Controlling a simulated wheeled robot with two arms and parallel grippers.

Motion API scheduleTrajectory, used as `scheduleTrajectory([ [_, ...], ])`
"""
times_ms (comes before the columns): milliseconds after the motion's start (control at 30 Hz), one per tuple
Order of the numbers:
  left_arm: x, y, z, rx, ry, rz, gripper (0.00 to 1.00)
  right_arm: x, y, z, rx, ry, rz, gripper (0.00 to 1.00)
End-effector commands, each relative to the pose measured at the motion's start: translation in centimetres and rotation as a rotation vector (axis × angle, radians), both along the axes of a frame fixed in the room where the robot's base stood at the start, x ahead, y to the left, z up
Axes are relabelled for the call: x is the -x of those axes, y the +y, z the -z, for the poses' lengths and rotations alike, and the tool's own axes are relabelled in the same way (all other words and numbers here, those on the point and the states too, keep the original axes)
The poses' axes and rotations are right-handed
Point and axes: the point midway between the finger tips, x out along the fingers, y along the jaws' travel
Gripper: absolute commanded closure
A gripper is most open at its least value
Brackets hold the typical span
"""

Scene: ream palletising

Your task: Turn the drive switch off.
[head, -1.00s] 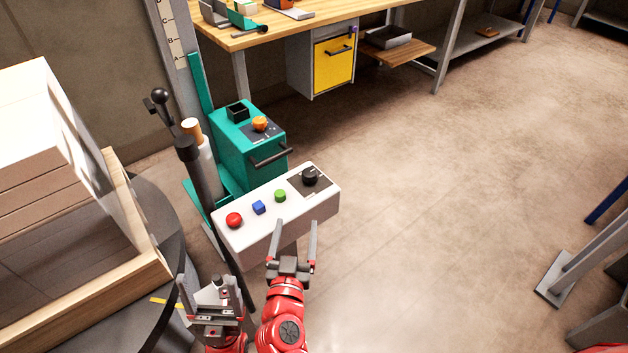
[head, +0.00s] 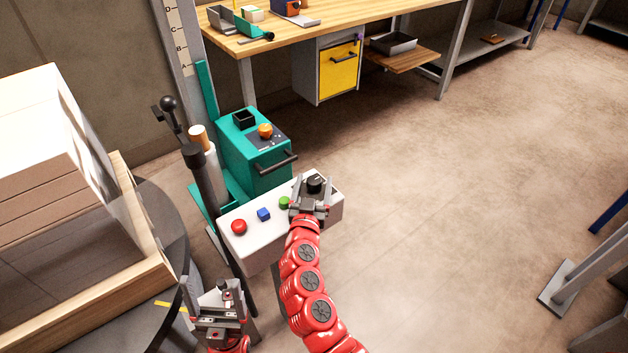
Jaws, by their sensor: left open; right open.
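A white control box (head: 255,243) on a post carries a red button (head: 239,226), a blue square button (head: 263,214), a green button (head: 285,202) and a black rotary knob (head: 315,183) on a dark plate. My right gripper (head: 313,192) is open at the black knob, one finger on each side of it. I cannot tell whether the fingers touch it, and the gripper hides much of the dark plate. My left gripper (head: 212,289) is open and empty, low at the left, apart from the box. No switch label is readable.
A teal cabinet (head: 252,165) with an orange knob (head: 265,131) and a black handle stands behind the control box. At the left, stacked reams (head: 40,180) sit in a wooden frame on a round dark turntable (head: 172,215). Open floor (head: 450,220) lies to the right.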

Motion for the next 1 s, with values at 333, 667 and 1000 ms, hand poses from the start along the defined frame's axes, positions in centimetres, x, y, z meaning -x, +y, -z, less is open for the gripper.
scheduleTrajectory([
  [333, 0.00, 0.00, -0.04, 0.000, 0.000, 0.000, 0.16, -0.80, -0.13, -0.07, -0.001, -0.001, -0.001, 0.20],
  [667, -0.01, 0.00, -0.04, 0.000, 0.000, 0.000, 0.16, -0.77, -0.11, -0.05, -0.001, -0.001, -0.001, 0.71],
  [1000, 0.00, 0.00, -0.16, 0.000, 0.000, 0.000, 0.16, -0.77, -0.13, -0.08, 0.000, -0.001, -0.006, 1.00],
])
